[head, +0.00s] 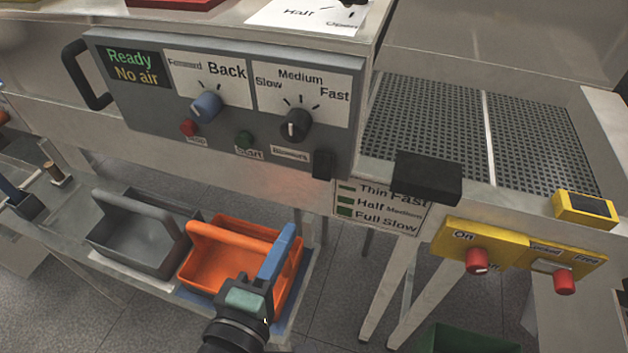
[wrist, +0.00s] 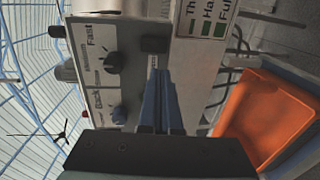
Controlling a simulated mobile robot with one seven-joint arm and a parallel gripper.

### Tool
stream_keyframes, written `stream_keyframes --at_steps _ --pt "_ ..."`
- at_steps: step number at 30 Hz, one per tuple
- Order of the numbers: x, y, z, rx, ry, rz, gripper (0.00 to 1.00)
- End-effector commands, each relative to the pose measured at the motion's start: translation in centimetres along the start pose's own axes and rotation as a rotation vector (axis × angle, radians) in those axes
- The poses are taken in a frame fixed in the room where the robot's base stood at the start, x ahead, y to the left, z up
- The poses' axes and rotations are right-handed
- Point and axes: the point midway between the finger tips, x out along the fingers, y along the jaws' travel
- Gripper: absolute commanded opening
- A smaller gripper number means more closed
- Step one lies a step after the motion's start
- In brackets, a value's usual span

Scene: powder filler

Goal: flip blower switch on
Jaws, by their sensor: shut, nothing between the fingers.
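The blower switch (head: 322,164) is a small black block on the lower right of the grey control panel (head: 135,100), beside the "Blowers" label (head: 290,153). It also shows in the wrist view (wrist: 153,45), just beyond my fingertips. I cannot tell its setting. My gripper (head: 287,232) has blue fingers, shut and empty, below and left of the switch in the head view. In the wrist view my gripper (wrist: 161,74) points toward the switch, and a gap seems to lie between them. The display (head: 134,67) reads "Ready" and "No air".
A black box (head: 427,178) sticks out at right. An orange basket (head: 215,235) stands below, beside a grey one (head: 130,235).

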Motion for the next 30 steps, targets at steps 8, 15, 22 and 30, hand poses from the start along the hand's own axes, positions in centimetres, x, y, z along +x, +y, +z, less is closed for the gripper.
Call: stream_keyframes --at_steps 8,15,22,30 --pt "5.6 0.4 0.1 0.000 -0.005 0.001 0.00" --pt "10.2 0.3 0.1 0.000 -0.002 0.000 0.00" --pt "12.4 0.2 0.2 0.003 -0.002 -0.001 0.00" --pt "12.9 0.0 0.1 0.003 -0.001 -0.001 0.00"
